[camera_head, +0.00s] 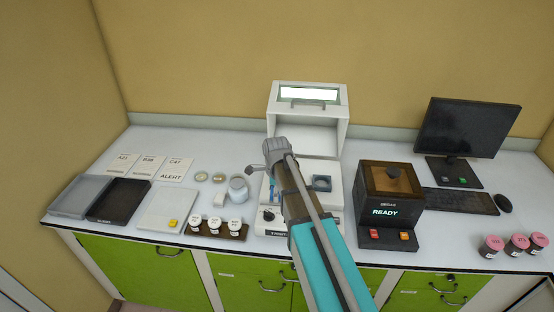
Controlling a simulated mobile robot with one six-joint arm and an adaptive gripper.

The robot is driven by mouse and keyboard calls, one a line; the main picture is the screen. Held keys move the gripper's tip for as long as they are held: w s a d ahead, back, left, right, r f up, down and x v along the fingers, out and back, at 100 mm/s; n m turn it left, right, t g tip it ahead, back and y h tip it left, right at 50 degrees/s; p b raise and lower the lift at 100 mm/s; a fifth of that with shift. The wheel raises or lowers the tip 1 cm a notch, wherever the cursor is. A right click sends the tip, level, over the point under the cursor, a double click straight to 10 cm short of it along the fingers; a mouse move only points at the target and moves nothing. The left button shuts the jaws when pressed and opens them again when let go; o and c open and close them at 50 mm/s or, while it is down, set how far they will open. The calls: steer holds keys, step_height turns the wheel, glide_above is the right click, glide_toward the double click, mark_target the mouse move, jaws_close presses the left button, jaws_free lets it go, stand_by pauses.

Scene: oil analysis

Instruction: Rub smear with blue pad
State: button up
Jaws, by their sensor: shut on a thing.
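My gripper (271,177) points down over the left part of the white machine (272,226) in the middle of the bench. My wrist and forearm hide most of its fingers. A narrow strip of blue, which looks like the blue pad (271,190), shows just below it. The gripper is shut on it. I cannot tell whether the pad touches the machine's surface. I cannot make out the smear; my arm covers part of the machine's deck. A dark blue-grey square part (321,183) sits on the deck to the right of my arm.
Left are a white tray (157,208) with a yellow block (173,223), a dark tray (117,203), a grey tray (76,198), cards and small jars. Right of my arm stand a brown box marked READY (386,212), a monitor (466,130) and pink-lidded jars (517,243).

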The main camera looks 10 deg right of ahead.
steer(key=shift+w+d, duration=0.1)
steer(key=w+d+r+p, duration=0.2)
steer(key=w+r+p, duration=0.1)
steer(key=w, duration=0.9)
steer(key=shift+w+r+p, duration=0.35)
steer(key=shift+r, duration=0.05)
steer(key=shift+f, duration=0.15)
